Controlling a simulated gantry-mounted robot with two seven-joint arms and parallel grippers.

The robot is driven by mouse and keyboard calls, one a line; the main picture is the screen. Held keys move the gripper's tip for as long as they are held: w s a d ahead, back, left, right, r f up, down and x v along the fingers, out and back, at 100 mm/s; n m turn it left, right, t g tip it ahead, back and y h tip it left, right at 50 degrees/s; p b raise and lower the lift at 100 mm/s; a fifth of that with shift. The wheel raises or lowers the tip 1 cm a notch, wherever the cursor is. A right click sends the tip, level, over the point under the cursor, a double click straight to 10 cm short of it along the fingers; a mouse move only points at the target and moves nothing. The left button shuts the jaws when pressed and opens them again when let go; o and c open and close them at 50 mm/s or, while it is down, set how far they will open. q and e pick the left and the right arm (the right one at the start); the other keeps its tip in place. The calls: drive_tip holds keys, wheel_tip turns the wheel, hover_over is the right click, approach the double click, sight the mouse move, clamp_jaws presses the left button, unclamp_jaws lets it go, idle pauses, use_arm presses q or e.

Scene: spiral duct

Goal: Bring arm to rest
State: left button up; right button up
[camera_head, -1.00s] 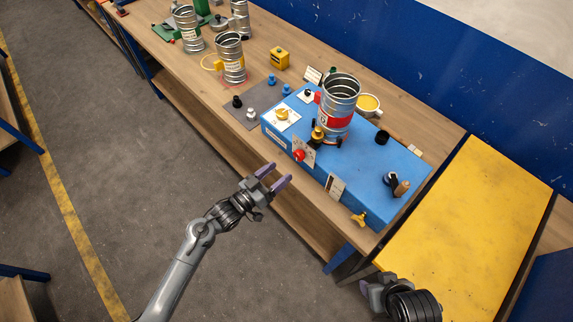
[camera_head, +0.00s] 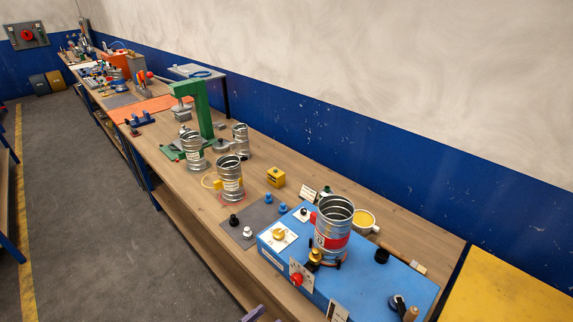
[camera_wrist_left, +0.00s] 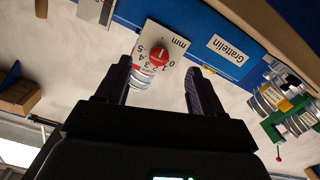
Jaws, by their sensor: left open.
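My left gripper (camera_wrist_left: 157,78) is open and empty in the left wrist view, its two dark fingers apart. Beyond the fingers are a red knob (camera_wrist_left: 159,56) and its numbered mm dial plate (camera_wrist_left: 170,43). In the head view only a purple fingertip of the left gripper (camera_head: 253,314) shows at the bottom edge, in front of the bench. The blue machine box (camera_head: 375,275) stands on the bench, with the red knob (camera_head: 297,280) on its front. A spiral duct (camera_head: 333,228) with a red band stands upright on it. My right gripper is out of view.
A yellow table (camera_head: 510,292) is at lower right. The grey floor (camera_head: 95,220) left of the bench is clear.

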use_arm(q)
drive_tip(key=s+f+n+y, duration=0.2)
drive_tip(key=s+f, duration=0.1)
drive_tip(key=s, duration=0.7)
drive_tip(key=s+a+r+n+g+y, duration=0.1)
drive_tip(key=s+a+r+g+y, duration=0.3)
drive_tip(key=s+a, duration=0.3)
drive_tip(key=s+a+r+n+g+y, duration=0.1)
drive_tip(key=s+a+r+g+y, duration=0.1)
drive_tip(key=s+a+g+y, duration=0.45)
wheel_tip(320, 180, up, 17)
drive_tip(key=s+t+p, duration=0.1)
drive_tip(key=s+p, duration=0.1)
drive_tip(key=p, duration=1.5)
drive_tip(key=shift+a+m+h+p, duration=0.35)
drive_tip(key=shift+a+m, duration=0.05)
drive_tip(key=shift+a, duration=0.05)
drive_tip(key=shift+r, duration=0.1)
